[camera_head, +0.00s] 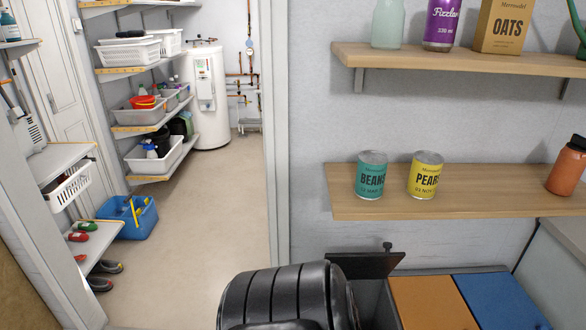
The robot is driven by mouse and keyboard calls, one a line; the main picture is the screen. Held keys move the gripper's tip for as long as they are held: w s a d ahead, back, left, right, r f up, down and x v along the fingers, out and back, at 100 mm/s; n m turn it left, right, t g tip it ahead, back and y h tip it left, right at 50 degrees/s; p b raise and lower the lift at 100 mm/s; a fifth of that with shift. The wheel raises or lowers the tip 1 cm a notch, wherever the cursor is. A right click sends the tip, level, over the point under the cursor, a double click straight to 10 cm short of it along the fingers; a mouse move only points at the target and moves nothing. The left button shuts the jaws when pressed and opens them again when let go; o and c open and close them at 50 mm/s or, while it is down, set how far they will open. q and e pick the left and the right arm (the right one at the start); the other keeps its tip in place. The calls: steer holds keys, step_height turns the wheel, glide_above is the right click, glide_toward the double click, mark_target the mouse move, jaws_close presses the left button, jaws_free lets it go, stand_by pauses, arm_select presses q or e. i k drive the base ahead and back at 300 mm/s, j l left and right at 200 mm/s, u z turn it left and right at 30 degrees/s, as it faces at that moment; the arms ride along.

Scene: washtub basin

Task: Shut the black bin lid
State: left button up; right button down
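The black bin lid (366,265) stands raised, tilted up behind its bin at the bottom centre of the head view. A small dark knob shows at its upper edge. Below it is a grey bin compartment (376,298), of which only a strip shows. A large black ribbed part of my arm covers the left of the lid and the bin, so I cannot tell whether it touches them. Neither of my grippers shows.
Right of the open bin are a shut orange lid (430,302) and a shut blue lid (500,300). A wooden shelf (460,205) with a beans can (371,175) and a pears can (425,176) hangs above. Open floor (190,230) lies left.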

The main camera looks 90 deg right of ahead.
mark_target(354, 266)
steer(key=i+l+z, duration=0.15)
steer(key=i+z, duration=0.3)
steer(key=i+l+z, duration=0.1)
steer(key=i+z, duration=0.15)
steer(key=z, duration=0.2)
steer(key=i+j+z, duration=0.1)
steer(key=i+z, duration=0.3)
steer(key=i+j+z, duration=0.2)
steer(key=z, duration=0.25)
steer(key=i+l+z, duration=0.2)
steer(key=i+z, duration=0.25)
steer(key=i+l+z, duration=0.1)
steer(key=z, duration=0.35)
steer(key=i+j+z, duration=0.1)
steer(key=i+z, duration=0.3)
steer(key=i+j+z, duration=0.2)
steer(key=i+z, duration=0.25)
steer(key=z, duration=1.75)
